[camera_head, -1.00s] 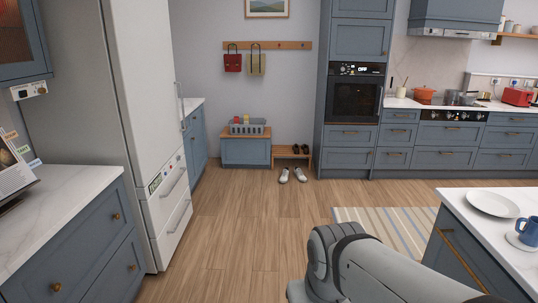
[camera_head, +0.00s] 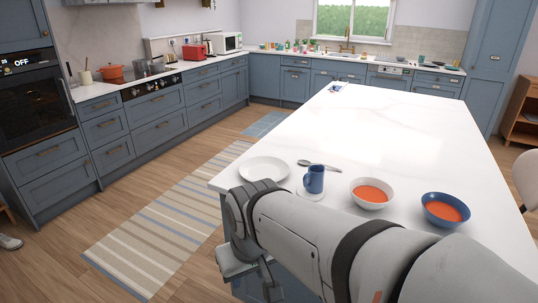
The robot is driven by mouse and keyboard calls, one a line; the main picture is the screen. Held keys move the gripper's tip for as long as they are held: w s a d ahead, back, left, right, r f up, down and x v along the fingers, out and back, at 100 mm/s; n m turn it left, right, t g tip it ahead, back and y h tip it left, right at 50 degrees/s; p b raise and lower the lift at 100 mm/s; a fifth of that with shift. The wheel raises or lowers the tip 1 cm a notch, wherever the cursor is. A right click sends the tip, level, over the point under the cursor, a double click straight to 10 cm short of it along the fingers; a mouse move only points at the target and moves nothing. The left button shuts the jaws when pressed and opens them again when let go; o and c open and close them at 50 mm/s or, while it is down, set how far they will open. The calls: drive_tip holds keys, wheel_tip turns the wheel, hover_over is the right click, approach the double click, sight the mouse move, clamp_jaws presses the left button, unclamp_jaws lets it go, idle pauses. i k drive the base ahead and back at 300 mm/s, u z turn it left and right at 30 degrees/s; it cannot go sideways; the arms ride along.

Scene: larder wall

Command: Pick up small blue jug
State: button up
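A small blue cup-like vessel with a handle (camera_head: 315,179) stands upright on a white saucer (camera_head: 311,195) on the white island top. I cannot tell whether it is the small blue jug or a mug. No other blue jug can be made out. My arm crosses the lower right of the view, in front of the island's near edge. Its bent end is left of and nearer than the blue vessel, apart from it. Grey parts below the bend may belong to my gripper (camera_head: 252,272), but no fingertips can be made out.
The island (camera_head: 400,130) bears a white plate (camera_head: 264,169), a spoon (camera_head: 317,165), a white bowl (camera_head: 371,194) and a blue bowl (camera_head: 445,210), both with orange contents. A striped rug (camera_head: 170,230) lies on open floor left of it. Small items crowd the far counter.

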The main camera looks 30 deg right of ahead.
sight(313, 180)
drive_tip(key=z, duration=0.4)
drive_tip(key=i, duration=0.85)
drive_tip(key=z, duration=0.3)
